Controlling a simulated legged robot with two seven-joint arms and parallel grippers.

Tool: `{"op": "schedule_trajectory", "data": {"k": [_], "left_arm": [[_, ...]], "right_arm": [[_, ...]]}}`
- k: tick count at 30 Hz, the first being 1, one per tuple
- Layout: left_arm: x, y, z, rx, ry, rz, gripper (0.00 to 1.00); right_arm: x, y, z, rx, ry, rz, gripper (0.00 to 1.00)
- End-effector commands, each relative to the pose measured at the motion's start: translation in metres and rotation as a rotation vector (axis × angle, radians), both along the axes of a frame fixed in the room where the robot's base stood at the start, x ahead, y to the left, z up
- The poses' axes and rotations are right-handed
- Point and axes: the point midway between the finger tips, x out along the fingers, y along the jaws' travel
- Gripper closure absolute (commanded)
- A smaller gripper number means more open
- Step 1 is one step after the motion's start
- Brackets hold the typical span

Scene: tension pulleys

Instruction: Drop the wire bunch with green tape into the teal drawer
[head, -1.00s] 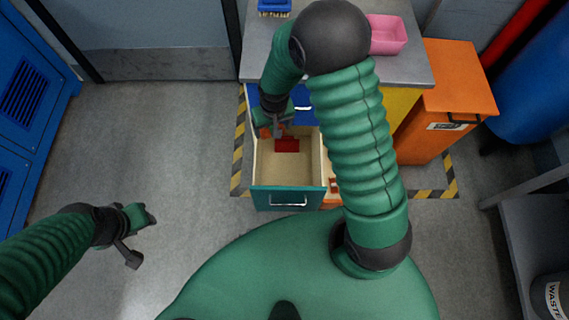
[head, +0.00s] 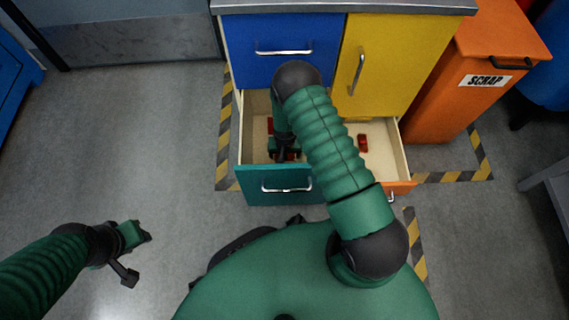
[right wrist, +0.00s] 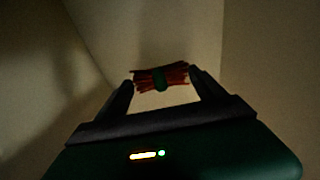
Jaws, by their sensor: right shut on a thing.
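The teal drawer (head: 274,186) is pulled open below the blue drawer front. My right gripper (head: 284,157) reaches down inside it, near its front wall. In the right wrist view my right gripper (right wrist: 161,84) is shut on the wire bunch (right wrist: 175,76), a bundle of red wires with green tape around its middle. Pale drawer walls surround it there. The bunch cannot be made out in the head view, where my gripper and arm cover that spot. My left gripper (head: 139,257) is open and empty over the floor at the left.
A red item (head: 270,125) shows farther back in the teal drawer. The open orange drawer (head: 400,188) beside it holds another red item (head: 362,143). The yellow door (head: 390,65) and orange scrap bin (head: 460,90) stand to the right. The left floor is clear.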

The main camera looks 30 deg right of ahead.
Motion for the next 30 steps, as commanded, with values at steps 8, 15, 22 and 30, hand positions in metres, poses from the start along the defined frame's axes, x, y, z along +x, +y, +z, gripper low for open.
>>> {"op": "schedule_trajectory", "data": {"k": [8, 15, 22, 30], "left_arm": [[0.000, 0.000, -0.038, 0.000, 0.001, 0.000, 0.64], [0.000, 0.000, -0.034, 0.000, 0.001, 0.000, 0.64], [0.000, 0.000, -0.039, 0.000, 0.001, 0.000, 0.64], [0.000, 0.000, -0.041, 0.000, 0.001, 0.000, 0.64]], "right_arm": [[0.000, 0.000, -0.053, 0.000, 0.000, 0.000, 0.61], [0.000, 0.000, -0.050, 0.000, -0.001, 0.000, 0.61], [0.000, 0.000, -0.058, 0.000, 0.000, 0.000, 0.61], [0.000, 0.000, -0.062, -0.001, -0.001, 0.000, 0.19]]}}
